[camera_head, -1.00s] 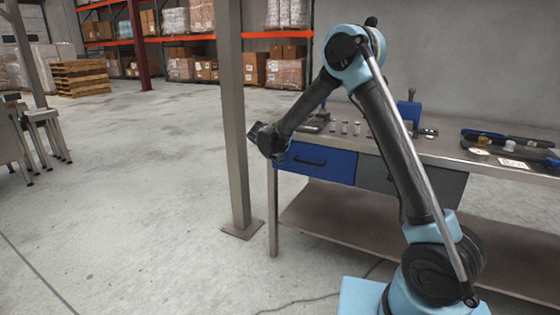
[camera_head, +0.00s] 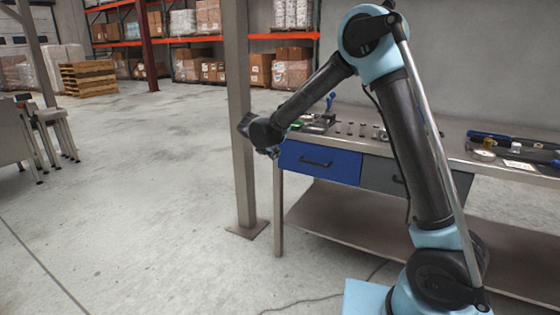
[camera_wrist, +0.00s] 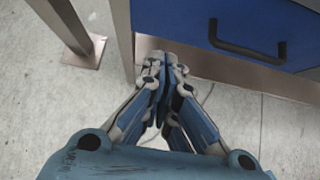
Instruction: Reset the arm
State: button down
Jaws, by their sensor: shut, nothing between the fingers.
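My gripper (camera_head: 272,151) hangs at the end of my bent arm, in front of the left end of the workbench in the head view. In the wrist view my gripper (camera_wrist: 160,62) has its fingertips together, with nothing between them. It points down past the bench edge towards the concrete floor. My forearm slopes down to the left from the raised elbow.
The metal workbench (camera_head: 450,150) has a blue drawer (camera_head: 320,162) with a black handle, which also shows in the wrist view (camera_wrist: 265,28). Tools and small weights lie on top. A steel post (camera_head: 241,190) stands left of my gripper. Open floor (camera_head: 130,210) lies further left.

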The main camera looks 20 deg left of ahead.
jog(key=d+r+m+g, duration=0.1)
jog(key=d+r+m, duration=0.3)
jog(key=d, duration=0.6)
jog(key=d+r+m+g, duration=0.1)
jog(key=d+r+m, duration=0.2)
jog(key=d, duration=0.7)
jog(key=s+d+r+m+g, duration=0.1)
jog(key=s+d+m, duration=0.25)
jog(key=d, duration=0.55)
jog(key=s+d+r+m+g, duration=0.1)
jog(key=s+d+m, duration=0.3)
jog(key=d, duration=0.5)
jog(key=s+d+f+m+g, duration=0.2)
jog(key=s+d+f+m, duration=0.1)
jog(key=s+d+m, duration=0.9)
jog(key=s+d+f+m+y, duration=0.1)
jog(key=s+d+f+m, duration=0.2)
jog(key=s, duration=0.4)
jog(key=s+d+f+m, duration=0.3)
jog(key=s+f+m, duration=0.1)
jog(key=s+f, duration=0.1)
jog(key=shift+s+f+g+y, duration=0.3)
jog(key=shift+s+f+y, duration=0.1)
jog(key=shift+s, duration=0.5)
